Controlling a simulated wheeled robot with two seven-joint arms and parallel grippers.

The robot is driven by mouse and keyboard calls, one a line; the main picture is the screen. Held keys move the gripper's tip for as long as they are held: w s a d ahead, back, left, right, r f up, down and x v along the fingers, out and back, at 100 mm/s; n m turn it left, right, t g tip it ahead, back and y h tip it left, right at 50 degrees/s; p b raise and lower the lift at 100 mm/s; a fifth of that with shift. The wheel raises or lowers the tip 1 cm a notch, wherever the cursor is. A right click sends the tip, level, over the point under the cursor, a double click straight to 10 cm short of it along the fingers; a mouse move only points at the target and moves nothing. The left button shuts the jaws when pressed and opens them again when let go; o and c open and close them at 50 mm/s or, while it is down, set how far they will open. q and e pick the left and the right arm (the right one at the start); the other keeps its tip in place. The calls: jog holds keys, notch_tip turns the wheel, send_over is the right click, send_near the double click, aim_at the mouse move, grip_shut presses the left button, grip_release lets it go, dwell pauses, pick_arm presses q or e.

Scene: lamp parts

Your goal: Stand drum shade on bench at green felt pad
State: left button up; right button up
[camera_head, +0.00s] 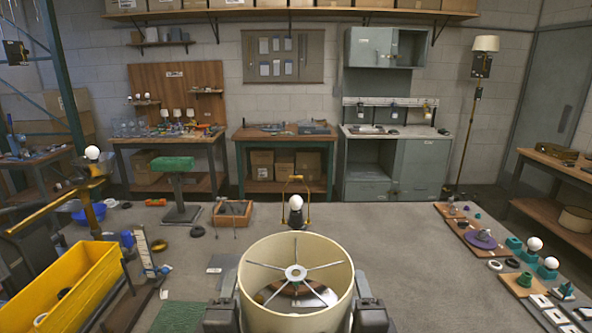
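The drum shade (295,323) is cream and upright at the front middle of the bench. Its open top shows a white hub with thin spokes. My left gripper (229,287) is against the shade's left side and my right gripper (361,286) against its right side. The finger gaps are too hidden to tell open from shut. I cannot tell whether the shade is lifted off the bench. The green felt pad (178,317) lies on the bench to the left of the shade, cut off by the bottom edge.
A yellow bin (62,290) stands at the left front. A lamp with a white bulb (296,203) stands behind the shade. A wooden tray (232,214) and a green-topped stand (173,165) are further back. Boards with small parts (470,232) line the right edge. Bench right of the shade is clear.

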pick_arm(q)
jog(key=w+r, duration=0.4)
jog(key=w, duration=0.2)
jog(key=shift+w+d+r+h, duration=0.3)
jog(key=shift+d+r+h, duration=0.05)
jog(key=shift+d+h, duration=0.1)
pick_arm(e)
jog(key=w+r, duration=0.4)
jog(key=w, duration=0.2)
jog(key=shift+w+a+r+y, duration=0.25)
jog(key=shift+a+r+y, duration=0.05)
jog(key=shift+a+y, duration=0.1)
pick_arm(q)
jog(key=shift+y, duration=0.25)
jog(key=w+r, duration=0.7)
jog(key=w, duration=0.1)
jog(key=shift+a, duration=0.2)
pick_arm(e)
jog(key=w+r, duration=0.6)
jog(key=w, duration=0.2)
jog(key=shift+d+r, duration=0.2)
jog(key=shift+r, duration=0.2)
pick_arm(q)
jog(key=shift+s, duration=0.1)
pick_arm(e)
jog(key=shift+r, duration=0.1)
